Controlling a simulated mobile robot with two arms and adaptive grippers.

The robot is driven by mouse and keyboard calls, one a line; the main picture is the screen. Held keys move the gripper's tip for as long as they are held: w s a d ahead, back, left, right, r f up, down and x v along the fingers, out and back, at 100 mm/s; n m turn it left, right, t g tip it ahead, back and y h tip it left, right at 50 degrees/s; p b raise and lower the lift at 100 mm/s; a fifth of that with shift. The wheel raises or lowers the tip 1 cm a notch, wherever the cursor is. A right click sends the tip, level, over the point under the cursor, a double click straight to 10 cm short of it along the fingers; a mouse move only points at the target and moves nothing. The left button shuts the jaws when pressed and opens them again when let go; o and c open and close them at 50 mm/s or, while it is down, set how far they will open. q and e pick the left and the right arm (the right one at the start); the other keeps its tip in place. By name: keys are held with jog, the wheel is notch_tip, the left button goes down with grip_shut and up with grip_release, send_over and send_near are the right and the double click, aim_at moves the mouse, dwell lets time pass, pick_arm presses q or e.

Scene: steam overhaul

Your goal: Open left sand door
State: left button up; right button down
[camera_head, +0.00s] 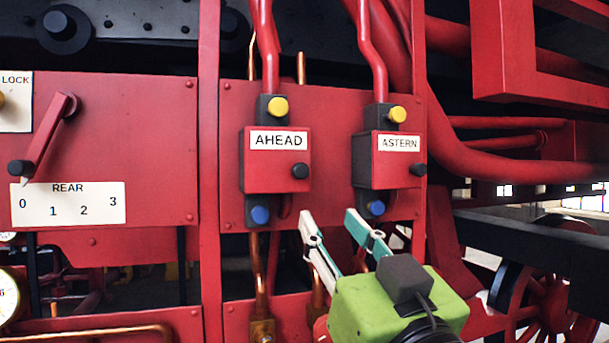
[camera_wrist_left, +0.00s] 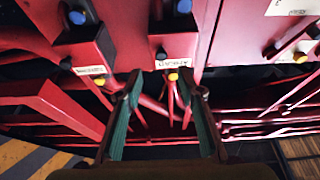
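The left sand box's red door, labelled AHEAD (camera_head: 277,173), appears shut, with a black knob (camera_head: 300,171) at its lower right. A yellow button (camera_head: 278,107) sits above it and a blue one (camera_head: 260,215) below. The ASTERN box (camera_head: 398,172) is to its right and also looks shut. My left gripper (camera_head: 328,213) is open and empty, below and right of the AHEAD door in the head view. In the left wrist view, the AHEAD label (camera_wrist_left: 173,63) shows upside down beyond the open fingers. My right gripper is not in view.
A red panel at left carries a lever (camera_head: 52,135) over a REAR 0-to-3 scale (camera_head: 67,203). A red upright post (camera_head: 209,150) stands left of the AHEAD box. Red pipes (camera_head: 268,50) rise above the boxes and copper pipes (camera_head: 258,270) run below.

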aim_at(302, 173)
pick_arm(q)
jog(key=p+x, duration=0.2)
jog(key=x, duration=0.2)
jog(key=r+p+x, duration=0.1)
jog(key=p+x, duration=0.2)
jog(key=x, duration=0.1)
jog(key=p+x, duration=0.3)
jog(key=x, duration=0.1)
jog(key=shift+s+r, duration=0.2)
jog(key=shift+r, duration=0.1)
jog(key=shift+w+a+r+p, duration=0.1)
jog(key=shift+w+p, duration=0.1)
jog(key=shift+w, duration=0.15)
jog(key=shift+w+a+p, duration=0.15)
jog(key=shift+w+p, duration=0.05)
jog(key=shift+w, duration=0.15)
grip_shut()
